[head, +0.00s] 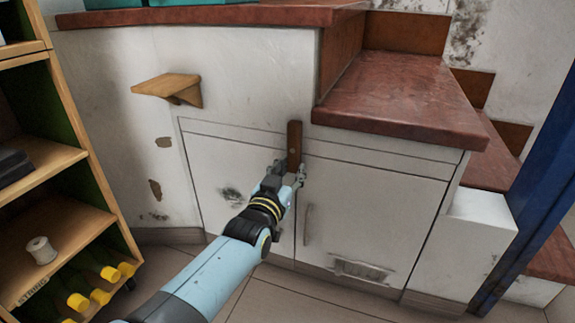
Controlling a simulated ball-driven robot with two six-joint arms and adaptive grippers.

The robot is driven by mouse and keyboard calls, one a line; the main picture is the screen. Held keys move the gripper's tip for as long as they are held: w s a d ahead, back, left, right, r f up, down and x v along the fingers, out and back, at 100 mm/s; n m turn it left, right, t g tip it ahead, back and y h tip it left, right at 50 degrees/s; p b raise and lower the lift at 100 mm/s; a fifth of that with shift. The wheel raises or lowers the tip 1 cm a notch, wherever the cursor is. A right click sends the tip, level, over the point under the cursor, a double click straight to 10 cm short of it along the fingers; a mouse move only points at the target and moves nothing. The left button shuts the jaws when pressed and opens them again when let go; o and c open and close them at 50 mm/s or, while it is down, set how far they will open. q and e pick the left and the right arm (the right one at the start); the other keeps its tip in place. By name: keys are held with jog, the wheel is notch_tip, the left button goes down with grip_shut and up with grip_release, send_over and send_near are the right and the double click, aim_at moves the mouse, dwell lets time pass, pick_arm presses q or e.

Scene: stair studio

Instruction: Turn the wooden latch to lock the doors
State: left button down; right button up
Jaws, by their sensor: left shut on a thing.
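The wooden latch (294,141) is a dark brown bar standing upright at the top of the seam between two white doors. The left door (215,185) and the right door (370,205) look closed, flush with the cabinet front. My left gripper (298,172) is shut on the lower end of the latch. Its fingers hide that end. A thin vertical handle (308,224) shows on the right door. My right gripper is not in view.
A wooden shelf unit (95,190) with a spool (40,250) and yellow-capped bottles (100,297) stands at left. A small wooden wall shelf (168,86) juts out above the left door. Red-brown steps (400,95) rise at right beside a blue post (535,185).

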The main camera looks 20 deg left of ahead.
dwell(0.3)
pick_arm(q)
jog(key=c, duration=1)
grip_release()
jog(key=shift+c, duration=0.2)
jog(key=s, duration=1.2)
jog(key=shift+a, duration=0.15)
